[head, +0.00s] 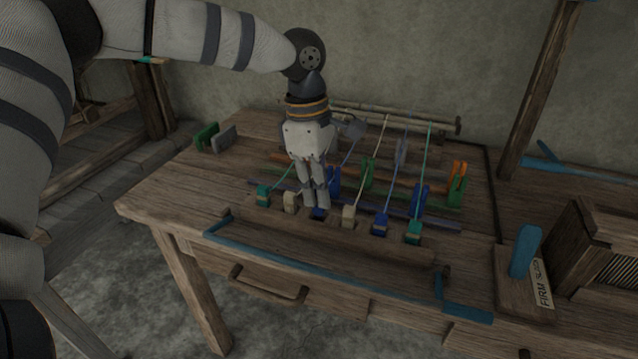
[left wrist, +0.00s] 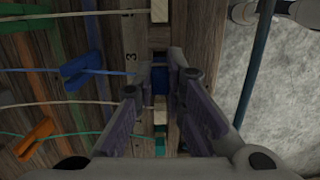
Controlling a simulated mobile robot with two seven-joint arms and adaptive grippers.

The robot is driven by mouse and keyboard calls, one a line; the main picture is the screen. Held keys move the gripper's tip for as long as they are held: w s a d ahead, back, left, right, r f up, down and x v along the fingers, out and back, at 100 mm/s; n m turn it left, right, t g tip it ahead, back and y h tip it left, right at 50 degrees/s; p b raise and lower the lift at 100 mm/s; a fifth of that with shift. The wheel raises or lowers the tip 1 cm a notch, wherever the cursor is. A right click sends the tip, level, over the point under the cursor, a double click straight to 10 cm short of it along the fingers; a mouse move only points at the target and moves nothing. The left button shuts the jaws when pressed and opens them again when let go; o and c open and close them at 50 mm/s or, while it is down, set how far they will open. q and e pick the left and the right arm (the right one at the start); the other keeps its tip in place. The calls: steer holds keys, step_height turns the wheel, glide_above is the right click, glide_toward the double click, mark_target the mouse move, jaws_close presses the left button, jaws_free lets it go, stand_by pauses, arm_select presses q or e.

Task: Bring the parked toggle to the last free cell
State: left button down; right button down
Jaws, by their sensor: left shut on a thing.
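A row of toggles runs along a wooden rail (head: 290,228) at the table's front. From left they are teal (head: 263,195), cream (head: 290,202), blue (head: 319,213), cream (head: 348,215), blue (head: 380,223) and teal (head: 413,232). My left gripper (head: 317,202) points down, shut on the third, a blue toggle. In the left wrist view this blue toggle (left wrist: 160,77) lies in line with the cream toggle (left wrist: 160,104), near a printed 3. The fingers partly hide it, and I cannot tell whether it is fully seated. My right gripper is not in view.
Cords run back from the toggles past clips, including a blue one (head: 418,198) and an orange one (head: 457,181). Green (head: 206,136) and grey (head: 224,137) clips stand at left. A blue lever (head: 525,249) stands at right.

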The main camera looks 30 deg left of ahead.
arm_select(q)
steer(key=shift+f, duration=1.4)
steer(key=c, duration=1.6)
jaws_free()
steer(key=r, duration=0.4)
steer(key=a+r, duration=0.1)
steer(key=r, duration=0.7)
steer(key=shift+s+a, duration=0.1)
steer(key=shift+a, duration=0.1)
